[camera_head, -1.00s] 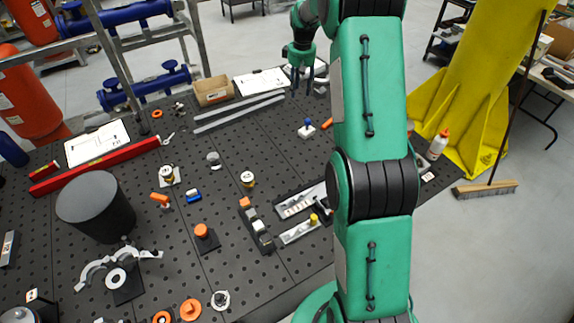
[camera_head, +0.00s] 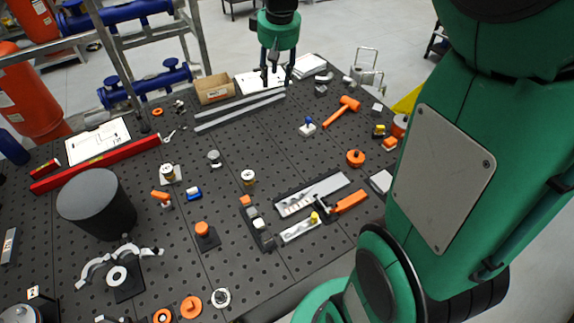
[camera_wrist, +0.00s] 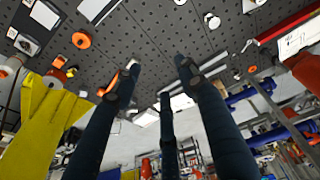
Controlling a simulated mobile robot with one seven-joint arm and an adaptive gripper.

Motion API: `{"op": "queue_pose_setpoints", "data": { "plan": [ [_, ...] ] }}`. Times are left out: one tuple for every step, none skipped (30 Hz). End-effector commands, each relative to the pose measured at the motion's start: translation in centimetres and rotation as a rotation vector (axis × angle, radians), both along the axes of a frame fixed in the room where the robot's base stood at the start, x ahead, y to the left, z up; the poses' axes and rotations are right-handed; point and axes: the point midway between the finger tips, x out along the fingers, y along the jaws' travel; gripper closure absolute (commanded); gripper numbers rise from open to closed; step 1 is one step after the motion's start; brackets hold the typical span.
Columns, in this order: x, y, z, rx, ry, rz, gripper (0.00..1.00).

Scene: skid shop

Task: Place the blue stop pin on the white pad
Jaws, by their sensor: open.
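A small blue-topped piece with a white base (camera_head: 307,127) stands upright on the black perforated table, right of centre. A blue cylindrical piece with a whitish end (camera_head: 193,193) lies left of centre. I cannot tell for sure which is the stop pin. A white square pad (camera_head: 176,181) lies left of centre with a yellow-and-black round piece on it. Another whitish rectangular block or pad (camera_head: 380,182) is near the right edge. My gripper (camera_head: 276,83) is open and empty at the table's far edge, fingers down, away from both blue pieces. Its dark spread fingers also fill the wrist view (camera_wrist: 163,88).
A large dark cylinder (camera_head: 97,204) stands at the left. An orange hammer (camera_head: 343,112), an orange disc (camera_head: 355,158) and metal fixtures (camera_head: 312,194) occupy the right side. Two flat grey bars (camera_head: 240,113) and a cardboard box (camera_head: 214,88) lie at the back. Bare table lies around the centre.

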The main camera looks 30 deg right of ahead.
Motion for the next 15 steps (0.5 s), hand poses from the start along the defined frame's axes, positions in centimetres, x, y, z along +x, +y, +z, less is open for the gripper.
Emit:
{"op": "queue_pose_setpoints", "data": {
  "plan": [
    [-1.3,1.0,0.8,0.000,-0.012,-0.002,0.58],
    [-2.0,1.4,1.1,0.001,-0.018,-0.005,0.58],
    [-2.9,2.1,1.5,0.002,-0.027,-0.007,0.58],
    [-3.7,2.6,1.7,0.003,-0.032,-0.010,0.58],
    [-4.4,3.1,2.0,0.004,-0.038,-0.012,0.58],
    [-5.3,3.6,2.3,0.006,-0.045,-0.016,0.58],
    [-6.0,4.1,2.5,0.007,-0.051,-0.018,0.58],
    [-6.8,4.5,2.7,0.008,-0.057,-0.021,0.58],
    [-7.7,5.1,2.9,0.010,-0.064,-0.024,0.58],
    [-8.5,5.5,3.1,0.011,-0.071,-0.025,0.58],
    [-9.2,5.9,3.2,0.013,-0.076,-0.028,0.58],
    [-10.2,6.4,3.4,0.015,-0.084,-0.032,0.58],
    [-11.0,6.8,3.5,0.016,-0.089,-0.033,0.58],
    [-11.7,7.2,3.6,0.019,-0.095,-0.034,0.58],
    [-12.7,7.8,3.7,0.022,-0.102,-0.038,0.58]
  ]
}}
